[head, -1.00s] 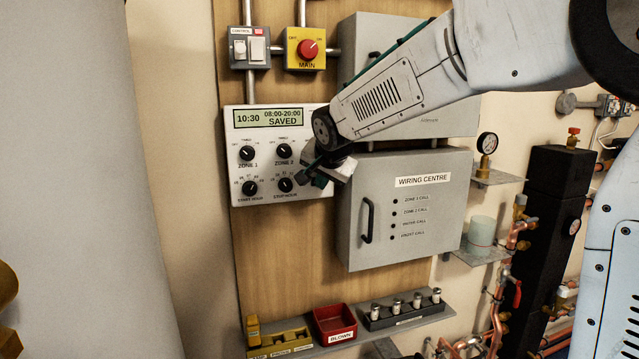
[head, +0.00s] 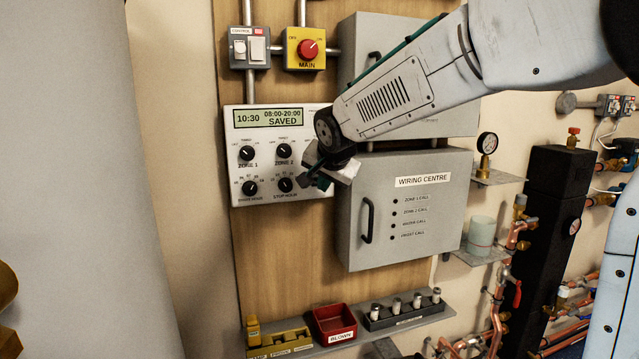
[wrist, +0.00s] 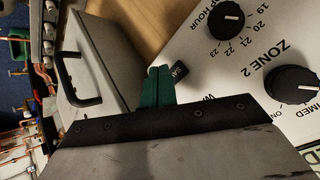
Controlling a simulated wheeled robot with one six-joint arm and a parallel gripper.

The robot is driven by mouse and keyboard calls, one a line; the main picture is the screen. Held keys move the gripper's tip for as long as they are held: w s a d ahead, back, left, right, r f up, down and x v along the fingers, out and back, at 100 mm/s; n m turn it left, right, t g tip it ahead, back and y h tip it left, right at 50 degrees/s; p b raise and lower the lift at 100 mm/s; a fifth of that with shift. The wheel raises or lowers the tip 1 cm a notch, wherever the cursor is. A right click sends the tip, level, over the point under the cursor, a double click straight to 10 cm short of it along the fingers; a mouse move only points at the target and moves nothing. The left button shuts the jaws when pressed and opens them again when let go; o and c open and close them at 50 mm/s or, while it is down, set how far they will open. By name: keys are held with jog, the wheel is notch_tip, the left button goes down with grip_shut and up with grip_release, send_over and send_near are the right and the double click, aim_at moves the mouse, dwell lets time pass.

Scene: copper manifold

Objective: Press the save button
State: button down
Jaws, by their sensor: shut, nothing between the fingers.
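The white programmer panel (head: 306,110) hangs on the wooden board. Its display (head: 268,117) reads 10:30, 08:00-20:00 and SAVED. My gripper (head: 318,182) is at the panel's lower right, and hides that button in the head view. In the wrist view its green fingers (wrist: 158,80) are shut and empty, their tips right beside the button. I cannot tell whether they touch it.
Several black dials, such as the stop-hour dial (head: 286,185), are close to my gripper. The grey wiring centre box (head: 420,215) with a protruding handle (head: 367,220) stands just right. A shelf with a red bin (head: 335,322) is below. Bare board lies beneath the panel.

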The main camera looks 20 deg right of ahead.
jog(key=s, duration=0.5)
dwell(0.9)
jog(key=s+d+f+n+g, duration=0.1)
jog(key=s+f+n+g, duration=0.1)
jog(key=s, duration=1)
jog(key=s+d+f+n+g, duration=0.1)
jog(key=s+f+n+g, duration=0.2)
jog(key=s, duration=0.9)
jog(key=s+d+f+n+g+y, duration=0.1)
jog(key=s+f+n+g, duration=0.1)
jog(key=s, duration=1)
notch_tip(320, 180, down, 3)
jog(key=shift+d+r+n+g, duration=0.15)
jog(key=shift+n+g, duration=0.15)
jog(key=shift+n, duration=0.5)
